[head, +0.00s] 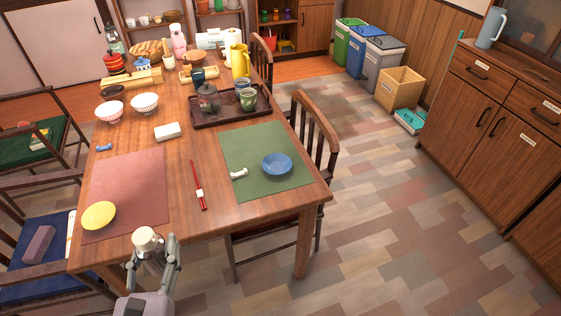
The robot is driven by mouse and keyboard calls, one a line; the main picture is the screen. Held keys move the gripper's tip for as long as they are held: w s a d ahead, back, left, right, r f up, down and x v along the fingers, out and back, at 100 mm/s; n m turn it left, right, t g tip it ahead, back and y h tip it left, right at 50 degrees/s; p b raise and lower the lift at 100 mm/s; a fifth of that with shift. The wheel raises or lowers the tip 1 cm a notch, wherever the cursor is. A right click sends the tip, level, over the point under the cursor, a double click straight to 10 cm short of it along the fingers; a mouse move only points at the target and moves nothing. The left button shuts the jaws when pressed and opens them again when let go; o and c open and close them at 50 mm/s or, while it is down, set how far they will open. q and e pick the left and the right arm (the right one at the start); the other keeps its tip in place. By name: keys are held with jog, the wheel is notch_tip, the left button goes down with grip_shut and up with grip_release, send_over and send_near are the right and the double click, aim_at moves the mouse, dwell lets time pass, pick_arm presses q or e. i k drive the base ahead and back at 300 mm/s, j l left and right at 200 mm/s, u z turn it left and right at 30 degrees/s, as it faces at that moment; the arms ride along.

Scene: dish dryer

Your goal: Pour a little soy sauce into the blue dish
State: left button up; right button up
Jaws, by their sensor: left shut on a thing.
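The blue dish (276,165) lies on the green placemat (250,143) near the table's right front corner. It looks empty. My left gripper (152,254) is at the table's near edge, shut on a small container with a round cream top (145,238). The fingers hide most of its body, so I cannot tell for sure that it is the soy sauce. It looks upright, and it is left of and nearer than the blue dish, well apart from it. My right gripper is not in view.
A yellow dish (98,215) lies on the red placemat (127,190). A tray (231,114) with teapot and cups stands behind. A chair (316,132) stands at the right.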

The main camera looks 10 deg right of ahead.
aim_at(276, 164)
jog(key=i+l+u, duration=0.35)
jog(key=l, duration=1.95)
jog(key=l+u, duration=0.4)
jog(key=l, duration=1.95)
